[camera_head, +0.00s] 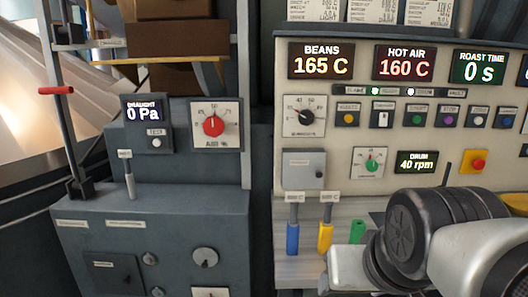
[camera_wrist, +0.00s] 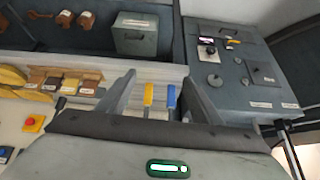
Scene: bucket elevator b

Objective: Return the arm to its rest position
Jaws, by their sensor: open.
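My arm (camera_head: 440,232) reaches in from the lower right of the head view, in front of the control panel's lower right part. The fingers of my gripper are hidden or cannot be made out there. In the wrist view my gripper (camera_wrist: 158,82) is open, with its two grey fingers well apart and nothing between them. A yellow handle (camera_wrist: 148,95) and a blue handle (camera_wrist: 171,97) show beyond the fingers, and the gripper looks apart from both.
The cream control panel (camera_head: 345,110) carries lit displays, knobs and buttons. Below it hang the blue handle (camera_head: 293,238), yellow handle (camera_head: 325,237) and green handle (camera_head: 357,231), close to my arm. A grey cabinet (camera_head: 225,225) and a red-handled lever (camera_head: 57,91) stand left.

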